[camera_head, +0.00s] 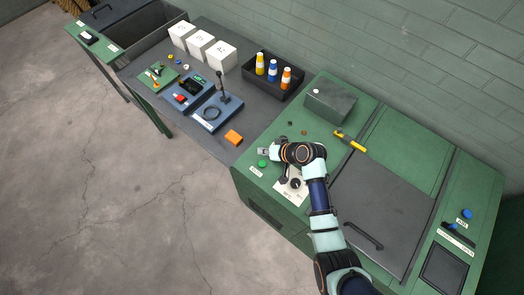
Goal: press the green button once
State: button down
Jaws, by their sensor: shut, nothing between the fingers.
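The green button (262,163) is a small round cap on the green cabinet top, near its front left corner, beside a small white label (256,171). My gripper (263,152) is shut and empty. In the picture its tip lies just above the button, pointing left. Whether it touches the button or hovers over it cannot be told. My arm comes in from the bottom right and hides part of the cabinet top around a dark knob.
A dark knob (295,183) sits on a white plate below my wrist. A black tray (250,74) holds several bottles.

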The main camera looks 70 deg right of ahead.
aim_at(263, 164)
notch_tip(263, 164, down, 8)
jog(key=b, duration=0.7)
jog(key=shift+f, duration=0.25)
dwell(0.8)
jog(key=shift+f+b, duration=0.35)
jog(key=shift+f, duration=0.1)
jog(key=shift+f+b, duration=0.3)
jog(key=shift+f, duration=0.15)
dwell(0.5)
jog(key=shift+r+p, duration=0.85)
jog(key=shift+r, duration=0.05)
notch_tip(263, 164, up, 5)
jog(key=p, duration=0.5)
jog(key=shift+r, duration=0.1)
